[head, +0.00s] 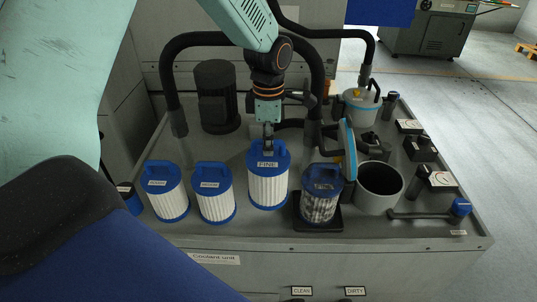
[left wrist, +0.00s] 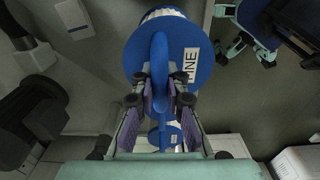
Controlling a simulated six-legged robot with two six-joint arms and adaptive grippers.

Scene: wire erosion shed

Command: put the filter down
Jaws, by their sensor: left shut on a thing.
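The white pleated filter with a blue cap labelled FINE (head: 268,188) is upright among the filters on the coolant unit's grey top. My left gripper (head: 268,137) is above it, shut on its blue handle. In the left wrist view the fingers of my left gripper (left wrist: 160,88) sit on both sides of the handle, over the blue cap (left wrist: 190,40). I cannot tell whether the filter's bottom touches the deck. Two more blue-capped white filters (head: 165,190) (head: 214,193) stand to its left. My right gripper is not in view.
A dirty grey filter (head: 320,200) stands on a black tray (head: 300,224) close to the right. Beyond it is an open grey housing (head: 378,190) with a wrench-like bar (head: 420,215) beside it. A dark motor (head: 215,95) and black hoses (head: 170,85) stand behind.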

